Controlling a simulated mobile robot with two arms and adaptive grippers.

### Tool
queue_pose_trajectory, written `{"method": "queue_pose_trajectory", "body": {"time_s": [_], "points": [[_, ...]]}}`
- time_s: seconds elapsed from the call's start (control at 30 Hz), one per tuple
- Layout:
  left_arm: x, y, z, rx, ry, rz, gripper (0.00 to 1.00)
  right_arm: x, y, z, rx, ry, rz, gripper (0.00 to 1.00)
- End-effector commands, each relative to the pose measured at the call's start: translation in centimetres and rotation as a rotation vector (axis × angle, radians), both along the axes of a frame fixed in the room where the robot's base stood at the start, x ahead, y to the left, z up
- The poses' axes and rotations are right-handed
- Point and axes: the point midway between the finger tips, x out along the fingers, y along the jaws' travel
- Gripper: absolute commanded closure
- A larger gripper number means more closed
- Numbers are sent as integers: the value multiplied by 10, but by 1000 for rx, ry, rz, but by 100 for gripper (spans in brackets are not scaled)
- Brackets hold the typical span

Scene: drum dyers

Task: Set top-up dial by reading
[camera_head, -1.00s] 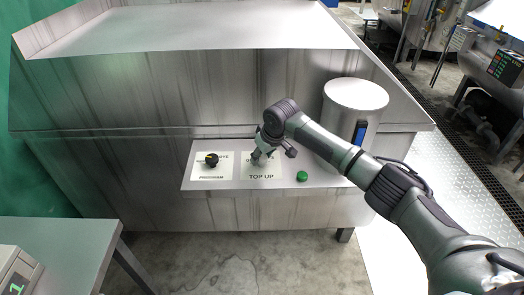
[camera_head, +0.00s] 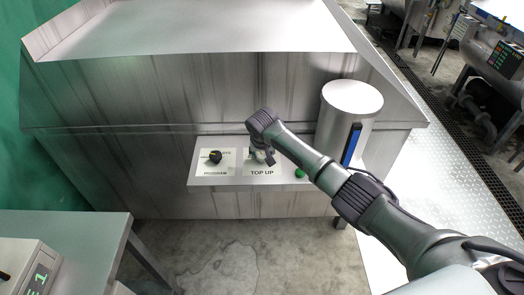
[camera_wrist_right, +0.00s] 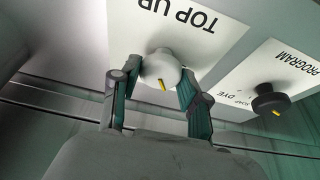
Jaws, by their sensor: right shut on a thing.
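The top-up dial (camera_wrist_right: 160,68) is a white knob with a yellow pointer mark, on a white plate lettered TOP UP (camera_head: 262,172). My right gripper (camera_wrist_right: 158,76) is shut on it, with one finger on each side of the knob. In the head view my right gripper (camera_head: 262,157) hides most of this dial. A readout box (camera_head: 38,278) at the lower left shows green digits beginning with 1; the rest is too small to read. My left gripper is not in view.
A black program dial (camera_head: 215,157) sits left of the top-up plate, and a green button (camera_head: 299,174) to its right. A steel cylinder (camera_head: 352,97) with a blue strip (camera_head: 351,145) stands behind my right arm. A bench (camera_head: 75,225) is at the left.

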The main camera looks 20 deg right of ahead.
Motion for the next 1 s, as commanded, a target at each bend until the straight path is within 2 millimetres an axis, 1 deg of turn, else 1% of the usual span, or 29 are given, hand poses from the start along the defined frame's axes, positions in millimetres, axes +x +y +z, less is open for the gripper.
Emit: {"method": "queue_pose_trajectory", "body": {"time_s": [0.47,0.5,0.57,0.6,0.87,1.0], "points": [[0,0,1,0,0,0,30,0,0,0,-1,-1,-13,90],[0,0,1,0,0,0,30,0,0,0,0,-1,-13,48],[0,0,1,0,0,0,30,0,0,0,0,-1,-13,38],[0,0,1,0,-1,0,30,0,0,0,0,-1,-13,32],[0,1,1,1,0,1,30,0,0,0,0,-1,-13,31],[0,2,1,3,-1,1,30,-1,0,4,1,-1,-13,31]]}}
